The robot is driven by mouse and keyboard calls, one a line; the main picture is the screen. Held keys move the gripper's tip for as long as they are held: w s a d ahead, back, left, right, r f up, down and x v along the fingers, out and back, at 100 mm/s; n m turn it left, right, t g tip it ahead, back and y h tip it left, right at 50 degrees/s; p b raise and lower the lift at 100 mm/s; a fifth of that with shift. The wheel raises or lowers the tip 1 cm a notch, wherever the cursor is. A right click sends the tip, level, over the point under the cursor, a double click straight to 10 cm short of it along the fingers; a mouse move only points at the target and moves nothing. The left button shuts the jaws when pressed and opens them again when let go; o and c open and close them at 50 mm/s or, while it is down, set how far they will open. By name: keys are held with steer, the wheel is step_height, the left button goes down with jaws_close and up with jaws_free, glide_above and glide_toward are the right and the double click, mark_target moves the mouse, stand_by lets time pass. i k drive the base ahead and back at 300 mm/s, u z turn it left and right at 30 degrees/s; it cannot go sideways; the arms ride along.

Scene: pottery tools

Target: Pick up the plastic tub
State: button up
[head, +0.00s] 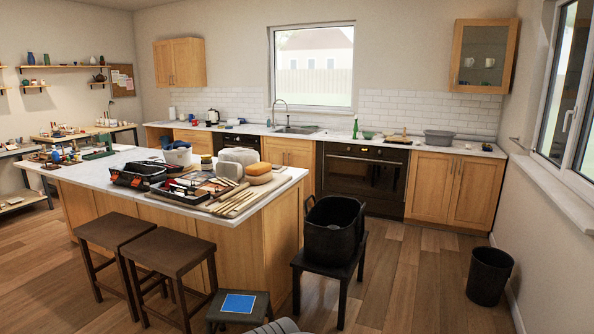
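More than one thing could be the plastic tub. A grey, low, wide tub (440,137) stands on the back counter at the right, near the wall. A large black tub with raised handles (333,232) stands on a black stool in front of the island's right end. A small white tub (178,154) stands on the island's far side among tools. My gripper does not show. A grey rounded, ribbed shape cut off at the bottom edge may be part of my arm, but I cannot tell.
The white-topped island (165,206) carries a tool tray, wooden sticks and clay blocks. A black bin (488,276) stands by the right wall. Floor (405,285) between black stool and bin is clear.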

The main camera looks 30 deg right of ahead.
mark_target(234, 172)
steer(key=u, duration=0.05)
steer(key=k, duration=0.6)
steer(key=u, duration=1)
steer(key=i, duration=3.65)
steer(key=z, duration=1.2)
steer(key=i, duration=1)
steer(key=z, duration=0.9)
